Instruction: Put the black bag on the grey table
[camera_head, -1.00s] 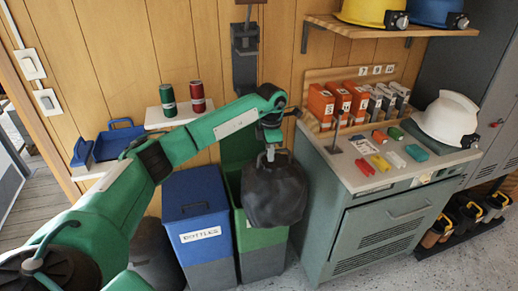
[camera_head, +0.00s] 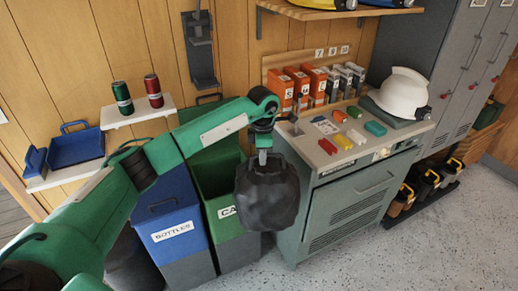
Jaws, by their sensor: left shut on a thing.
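The black bag (camera_head: 266,195) hangs in the air from my left gripper (camera_head: 263,154), which is shut on its top. The bag is in front of the green bin and the left edge of the grey-green cabinet. It covers part of the green bin's label. No plain grey table shows clearly in this view; the nearest such surface is the light top of the grey-green cabinet (camera_head: 318,168), right of the bag. My right gripper is not in view.
A blue bottles bin (camera_head: 170,230) and an open green bin (camera_head: 222,180) stand left of the bag. The cabinet top holds orange binders (camera_head: 297,88), coloured blocks and a white helmet (camera_head: 402,92). Speckled floor (camera_head: 400,250) is free at the lower right.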

